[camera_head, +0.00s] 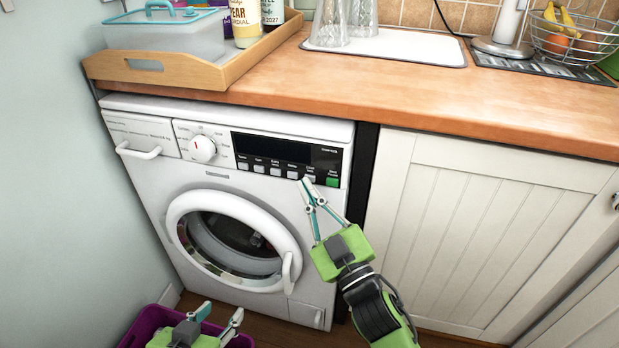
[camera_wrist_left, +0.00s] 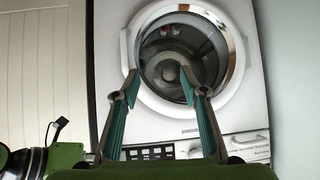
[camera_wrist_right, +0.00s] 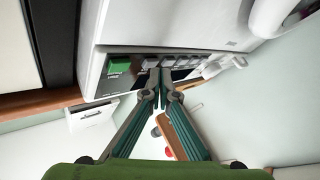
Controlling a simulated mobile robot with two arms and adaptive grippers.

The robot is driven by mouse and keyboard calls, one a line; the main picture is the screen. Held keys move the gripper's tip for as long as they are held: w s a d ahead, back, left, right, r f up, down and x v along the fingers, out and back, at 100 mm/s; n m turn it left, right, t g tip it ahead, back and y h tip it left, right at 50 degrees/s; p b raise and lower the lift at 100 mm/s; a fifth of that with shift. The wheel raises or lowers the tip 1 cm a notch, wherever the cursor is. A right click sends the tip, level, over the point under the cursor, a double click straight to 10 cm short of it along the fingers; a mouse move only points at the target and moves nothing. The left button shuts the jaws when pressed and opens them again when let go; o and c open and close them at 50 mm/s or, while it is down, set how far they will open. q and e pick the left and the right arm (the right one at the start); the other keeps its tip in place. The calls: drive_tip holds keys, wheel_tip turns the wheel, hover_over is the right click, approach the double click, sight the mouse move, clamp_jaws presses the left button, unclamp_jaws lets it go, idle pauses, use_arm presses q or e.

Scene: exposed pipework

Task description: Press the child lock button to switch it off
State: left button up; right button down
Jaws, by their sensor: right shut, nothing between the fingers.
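The white washing machine (camera_head: 165,182) has a black panel with a row of grey buttons and a green button (camera_head: 332,182) at its right end. The grey button (camera_head: 310,178) just left of the green one seems to be the child lock; its label is too small to read. My right gripper (camera_head: 304,184) is shut and empty, its fingertips at this button. In the right wrist view the tips (camera_wrist_right: 161,74) overlap the button row beside the green button (camera_wrist_right: 119,65); I cannot tell whether they touch. My left gripper (camera_head: 223,316) is open and empty, low before the machine.
The round door (camera_head: 188,209) below the panel is closed. A wooden worktop (camera_head: 420,95) runs above, with a tray (camera_head: 225,75) at the left. A white cupboard (camera_head: 455,210) stands to the right, and a purple basket (camera_head: 140,330) is on the floor.

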use_arm(q)
drive_tip(key=shift+s+a+f+g, duration=0.2)
drive_tip(key=shift+s+f+g, duration=0.2)
drive_tip(key=shift+s+f, duration=0.15)
use_arm(e)
drive_tip(key=shift+s+a, duration=0.15)
drive_tip(key=shift+s, duration=0.2)
drive_tip(key=shift+s, duration=0.1)
use_arm(q)
drive_tip(key=shift+s+a+f+g+y+p, duration=0.2)
drive_tip(key=shift+s+f+g, duration=0.15)
drive_tip(key=shift+s, duration=0.25)
drive_tip(key=shift+s+a+f+g+y+p, duration=0.1)
drive_tip(key=shift+s+a+f+g, duration=0.15)
drive_tip(key=shift+s+f, duration=0.25)
use_arm(e)
drive_tip(key=s, duration=0.1)
drive_tip(key=s+a, duration=0.1)
drive_tip(key=s, duration=0.2)
drive_tip(key=shift+s+a, duration=0.25)
drive_tip(key=shift+s, duration=0.05)
use_arm(q)
drive_tip(key=shift+w+r, duration=0.1)
